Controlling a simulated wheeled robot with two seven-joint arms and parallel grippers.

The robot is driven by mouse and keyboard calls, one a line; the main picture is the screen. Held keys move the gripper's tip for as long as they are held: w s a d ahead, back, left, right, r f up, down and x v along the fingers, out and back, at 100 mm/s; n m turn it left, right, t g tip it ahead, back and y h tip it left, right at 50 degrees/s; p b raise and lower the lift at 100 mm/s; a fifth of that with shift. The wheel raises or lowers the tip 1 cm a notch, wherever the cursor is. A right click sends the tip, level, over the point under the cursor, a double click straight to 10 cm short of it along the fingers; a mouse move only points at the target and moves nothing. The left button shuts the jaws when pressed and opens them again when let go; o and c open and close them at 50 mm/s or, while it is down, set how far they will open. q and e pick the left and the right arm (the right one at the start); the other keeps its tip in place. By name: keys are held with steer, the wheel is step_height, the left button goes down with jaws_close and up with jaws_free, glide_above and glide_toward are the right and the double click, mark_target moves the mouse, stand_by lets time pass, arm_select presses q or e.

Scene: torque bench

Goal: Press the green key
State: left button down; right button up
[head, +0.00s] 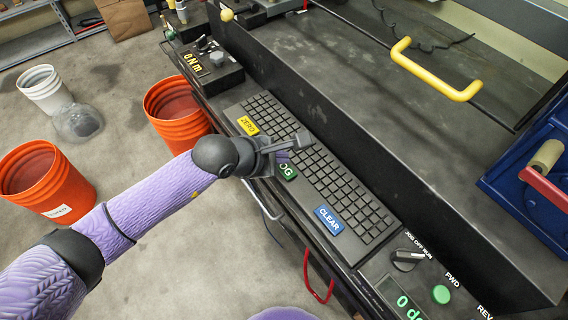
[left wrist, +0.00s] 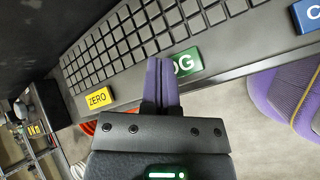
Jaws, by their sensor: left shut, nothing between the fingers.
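The green key (head: 288,172) sits on the front edge of the black keyboard (head: 340,192), between the yellow ZERO key (head: 248,125) and the blue CLEAR key (head: 328,220). Only "OG" of its label shows. My left gripper (head: 284,157) is shut and empty, over the keyboard right by the green key. In the left wrist view its purple fingers (left wrist: 163,66) point at the keyboard and cover the left end of the green key (left wrist: 187,62). I cannot tell whether the fingertips touch anything. My right gripper is not in view.
A yellow handle (head: 436,72) stands over the bench behind the keyboard. A rotary knob (head: 408,258) and a round green FWD button (head: 441,294) are at the near end. Orange buckets (head: 45,182) stand on the floor at left.

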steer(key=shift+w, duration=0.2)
arm_select(q)
steer(key=shift+f, duration=0.3)
steer(key=shift+f+b, duration=0.2)
steer(key=shift+b, duration=0.1)
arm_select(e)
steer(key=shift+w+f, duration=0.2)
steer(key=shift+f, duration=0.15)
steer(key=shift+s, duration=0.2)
arm_select(q)
steer(key=shift+f, duration=0.1)
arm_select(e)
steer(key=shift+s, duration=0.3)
